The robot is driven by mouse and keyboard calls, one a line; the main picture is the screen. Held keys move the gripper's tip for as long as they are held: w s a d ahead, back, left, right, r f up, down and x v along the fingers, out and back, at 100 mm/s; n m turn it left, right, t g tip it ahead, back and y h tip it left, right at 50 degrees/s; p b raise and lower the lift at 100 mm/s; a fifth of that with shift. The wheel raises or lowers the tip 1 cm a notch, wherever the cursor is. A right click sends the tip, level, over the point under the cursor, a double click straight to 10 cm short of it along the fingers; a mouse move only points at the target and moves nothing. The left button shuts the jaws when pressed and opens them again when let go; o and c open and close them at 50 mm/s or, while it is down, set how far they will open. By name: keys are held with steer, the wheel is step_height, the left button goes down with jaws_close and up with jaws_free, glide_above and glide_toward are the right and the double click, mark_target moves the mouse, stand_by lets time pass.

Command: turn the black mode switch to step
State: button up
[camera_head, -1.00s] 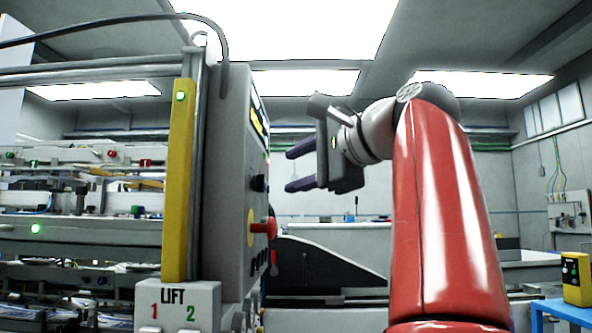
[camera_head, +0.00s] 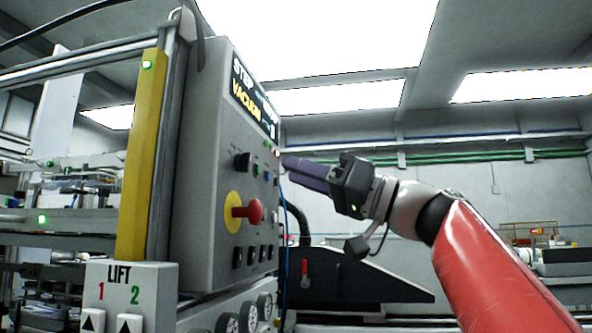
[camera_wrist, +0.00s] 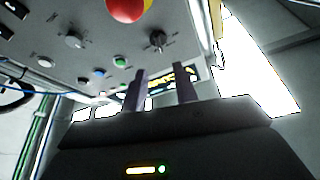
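The black mode switch (camera_head: 242,162) sits on the grey control panel (camera_head: 205,120), above the red emergency button (camera_head: 252,211). In the wrist view the black switch (camera_wrist: 158,40) shows beyond my fingertips; its labels are too small to read. My gripper (camera_head: 287,163) is to the right of the panel, with its fingers pointing left toward the panel face. In the wrist view my gripper (camera_wrist: 161,75) has its two fingers apart with nothing between them. The fingertips look clear of the switch.
A lit display (camera_head: 252,98) with "STEP" and "VACUUM" text is above the switch. A LIFT box (camera_head: 130,285) stands at lower left.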

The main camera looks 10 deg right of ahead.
mark_target(250, 156)
steer(key=p+x, duration=0.3)
steer(key=x, duration=0.4)
steer(key=shift+w+a+p, duration=0.2)
steer(key=shift+a+p, duration=0.2)
steer(key=shift+a, duration=0.05)
jaws_close()
